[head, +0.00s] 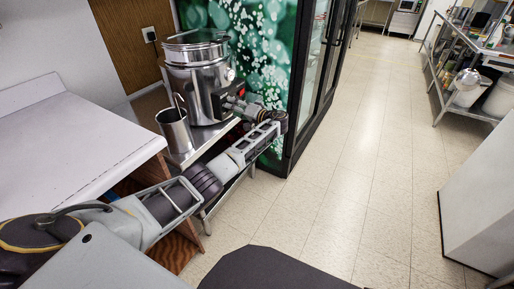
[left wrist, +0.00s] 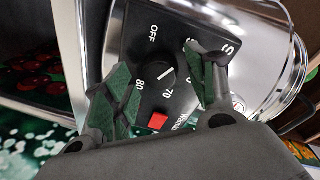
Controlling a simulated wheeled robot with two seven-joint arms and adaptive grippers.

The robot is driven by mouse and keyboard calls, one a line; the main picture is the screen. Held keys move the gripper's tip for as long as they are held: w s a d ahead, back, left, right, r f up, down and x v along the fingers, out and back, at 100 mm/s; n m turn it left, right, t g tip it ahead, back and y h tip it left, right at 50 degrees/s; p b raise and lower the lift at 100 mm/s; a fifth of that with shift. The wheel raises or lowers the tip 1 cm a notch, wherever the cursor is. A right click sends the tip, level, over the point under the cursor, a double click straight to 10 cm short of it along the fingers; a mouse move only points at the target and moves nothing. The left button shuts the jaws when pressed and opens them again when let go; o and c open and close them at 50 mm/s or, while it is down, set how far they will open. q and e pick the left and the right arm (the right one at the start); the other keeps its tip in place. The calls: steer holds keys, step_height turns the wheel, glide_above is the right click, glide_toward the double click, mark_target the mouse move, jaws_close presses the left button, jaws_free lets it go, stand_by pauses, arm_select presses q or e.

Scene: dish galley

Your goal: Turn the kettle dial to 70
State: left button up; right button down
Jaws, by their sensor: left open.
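The kettle (head: 190,82) is a large shiny steel pot on a steel stand in the head view. Its black control panel (left wrist: 143,62) fills the middle of the left wrist view, with OFF, 80 and 70 readable and another number partly hidden by a finger. The black dial (left wrist: 170,84) has a short white pointer line, tilted in the picture; its exact setting is hard to read. My left gripper (left wrist: 158,64) is open, one green-padded finger on each side of the dial; contact cannot be told. A red switch (left wrist: 157,121) sits below the dial. My right gripper is not in view.
A steel pitcher (head: 176,130) stands in front of the kettle, close to my left arm. A white counter (head: 65,140) lies at the left. A black-framed cooler (head: 305,85) stands behind to the right. The tiled floor (head: 350,150) is clear.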

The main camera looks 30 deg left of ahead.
arm_select(q)
steer(key=s+d+n+b, duration=0.3)
steer(key=d+n, duration=0.3)
steer(key=d, duration=0.8)
step_height(320, 180, down, 14)
steer(key=s+a+m+t+h+p, duration=0.1)
steer(key=m+t+h+p, duration=0.1)
steer(key=m+p, duration=0.4)
steer(key=shift+a+r+m+h+p, duration=0.2)
steer(key=shift+a+m+h+p, duration=0.15)
steer(key=shift+h, duration=0.25)
stand_by(0.5)
stand_by(0.5)
